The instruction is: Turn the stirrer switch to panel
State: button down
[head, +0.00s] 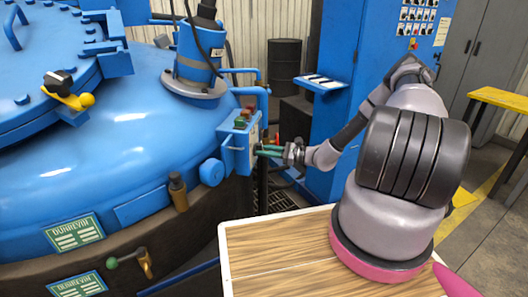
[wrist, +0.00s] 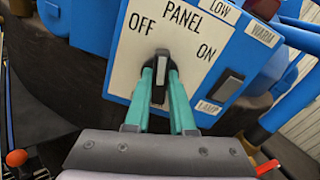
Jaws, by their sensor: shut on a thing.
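The stirrer switch (wrist: 160,70) is a dark knob with a pale bar on a white plate (wrist: 122,68) marked OFF, PANEL and ON. Its bar stands nearly upright in the wrist view, pointing between the words OFF and PANEL. My gripper (wrist: 160,84) has its two green fingers shut on the knob, one on each side. In the head view my gripper (head: 268,150) reaches from the right to the side of a small blue control box (head: 232,158). The switch itself is hidden there.
A black rocker (wrist: 227,83) sits right of the knob, above the LAMP label (wrist: 208,107). LOW and WARM labels line the box's upper edge. The big blue furnace (head: 110,140) fills the left. A wooden-topped surface (head: 270,250) lies in front, and a blue cabinet (head: 340,60) stands behind.

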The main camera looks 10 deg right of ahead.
jog(key=shift+m, duration=1.5)
jog(key=c, duration=0.8)
grip_release()
jog(key=shift+o, duration=0.2)
jog(key=v, duration=1.1)
